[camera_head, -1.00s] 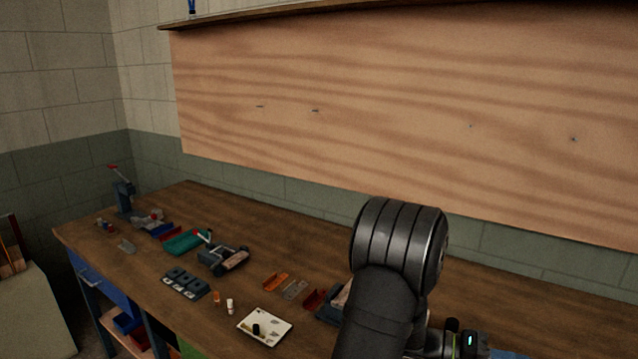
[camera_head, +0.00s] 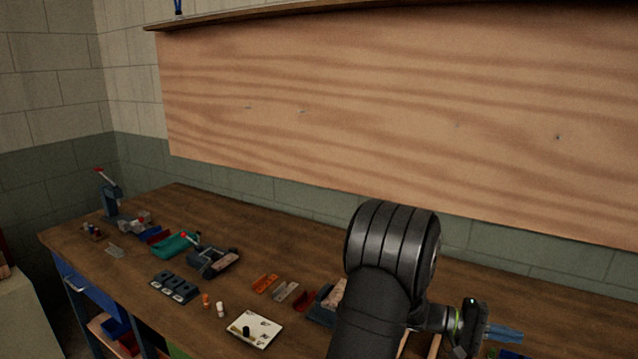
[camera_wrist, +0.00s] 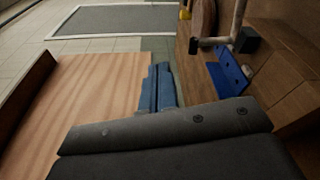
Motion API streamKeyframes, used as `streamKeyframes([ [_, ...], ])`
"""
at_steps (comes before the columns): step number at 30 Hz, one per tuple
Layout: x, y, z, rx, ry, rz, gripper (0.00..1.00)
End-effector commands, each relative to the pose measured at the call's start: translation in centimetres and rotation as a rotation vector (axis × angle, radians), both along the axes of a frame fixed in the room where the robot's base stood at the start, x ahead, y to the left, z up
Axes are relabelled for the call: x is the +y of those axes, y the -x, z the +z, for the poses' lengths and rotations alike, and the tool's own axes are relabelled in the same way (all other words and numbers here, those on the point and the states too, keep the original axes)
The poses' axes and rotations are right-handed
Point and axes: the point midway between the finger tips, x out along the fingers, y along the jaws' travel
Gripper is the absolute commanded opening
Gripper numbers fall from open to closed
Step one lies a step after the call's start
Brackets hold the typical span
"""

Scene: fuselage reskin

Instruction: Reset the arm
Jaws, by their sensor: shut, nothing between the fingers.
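My gripper (camera_head: 505,333) shows at the lower right of the head view, its blue fingers pointing right above the right part of the bench. In the wrist view the blue fingers (camera_wrist: 158,88) lie together in the middle, shut with nothing between them. My dark arm rises in front of the wooden bench (camera_head: 300,250) and hides part of its front and middle.
A plywood board (camera_head: 400,110) covers the wall behind. A blue bracket (camera_wrist: 228,72) shows right of the fingers.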

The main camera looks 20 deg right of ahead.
Motion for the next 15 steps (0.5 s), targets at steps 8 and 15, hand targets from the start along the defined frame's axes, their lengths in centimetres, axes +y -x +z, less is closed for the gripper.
streamKeyframes([
  [8,-0.8,-1.4,-0.6,0.057,-0.057,0.0,0.0],
  [15,-1.0,-2.0,-0.8,0.056,-0.056,-0.001,0.0],
])
